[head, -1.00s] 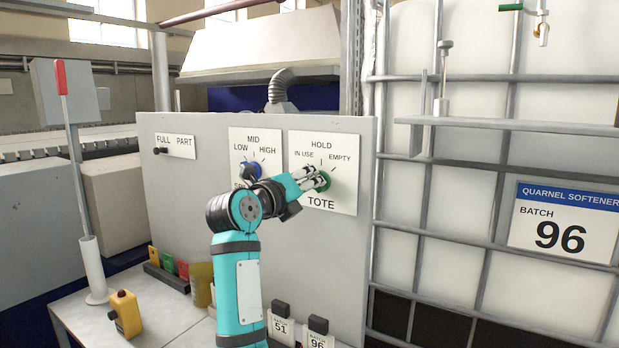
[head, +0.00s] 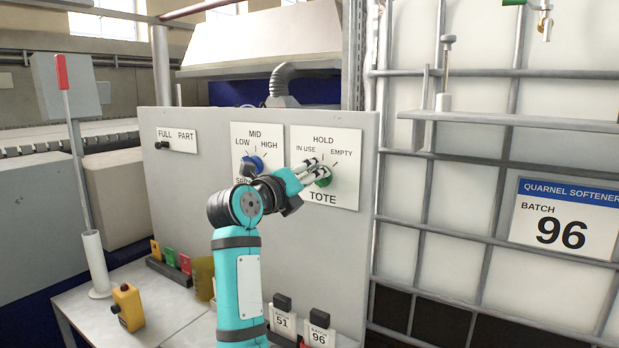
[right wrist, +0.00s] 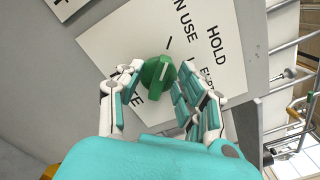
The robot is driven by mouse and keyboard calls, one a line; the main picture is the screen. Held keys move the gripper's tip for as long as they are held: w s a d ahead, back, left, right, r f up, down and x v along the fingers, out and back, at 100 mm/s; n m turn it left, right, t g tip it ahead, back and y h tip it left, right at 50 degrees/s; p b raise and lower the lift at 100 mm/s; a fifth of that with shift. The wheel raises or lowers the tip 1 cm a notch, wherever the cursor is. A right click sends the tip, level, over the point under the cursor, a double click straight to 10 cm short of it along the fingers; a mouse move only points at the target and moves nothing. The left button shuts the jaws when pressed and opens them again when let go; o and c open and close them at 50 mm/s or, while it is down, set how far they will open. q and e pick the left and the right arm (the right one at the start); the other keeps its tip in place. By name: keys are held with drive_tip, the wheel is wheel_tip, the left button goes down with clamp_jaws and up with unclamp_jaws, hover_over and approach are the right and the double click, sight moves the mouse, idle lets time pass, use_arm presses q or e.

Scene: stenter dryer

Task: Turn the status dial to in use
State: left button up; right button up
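The status dial (head: 323,180) is a green knob on a white TOTE plate (head: 340,195) marked IN USE, HOLD and EMPTY. My right gripper (head: 312,170) is at the dial and partly covers it in the head view. In the right wrist view the green dial (right wrist: 158,74) lies between the spread fingers of my right gripper (right wrist: 155,84). The fingers stand on either side of it and look open; I cannot tell whether one touches it. Which mark the dial points to is not clear. My left gripper is not in view.
A blue dial (head: 252,165) on a LOW, MID, HIGH plate sits left, partly behind my arm. A FULL/PART switch (head: 163,145) is farther left. Batch tags (head: 318,330) and a yellow control box (head: 128,308) are below. A caged tank (head: 460,200) stands right.

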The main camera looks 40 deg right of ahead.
drive_tip(key=v, duration=0.7)
drive_tip(key=shift+a, duration=0.25)
drive_tip(key=shift+s, duration=0.1)
idle(0.4)
